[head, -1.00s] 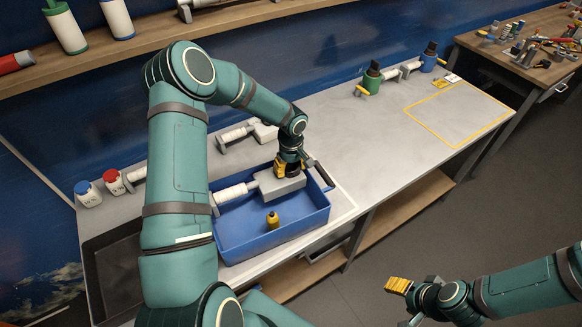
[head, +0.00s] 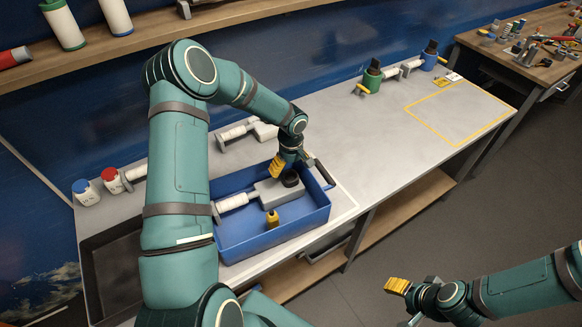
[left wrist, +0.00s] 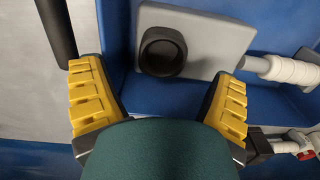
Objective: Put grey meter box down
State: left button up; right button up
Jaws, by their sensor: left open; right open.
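The grey meter box (head: 270,194) lies in the blue tray (head: 275,237), with a black round knob (head: 291,180) on its top and a white cylindrical part on its left side. In the left wrist view the box (left wrist: 208,38) lies on the blue tray floor. My left gripper (head: 281,166) is open just above the box near its knob; in the left wrist view its yellow fingers (left wrist: 160,95) are spread wide with nothing between them. My right gripper (head: 397,286) is open and empty, off to the right over the floor, away from the bench.
A yellow-outlined area (head: 458,113) on the bench at the right is clear.

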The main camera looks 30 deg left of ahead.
pick_arm(q)
jog(key=shift+r+p, duration=0.4)
jog(key=shift+p, duration=0.05)
jog(key=shift+r+p, duration=0.4)
jog(key=shift+p, duration=0.1)
notch_tip(320, 180, up, 12)
jog(key=shift+f+b, duration=0.2)
jog(key=shift+b, duration=0.1)
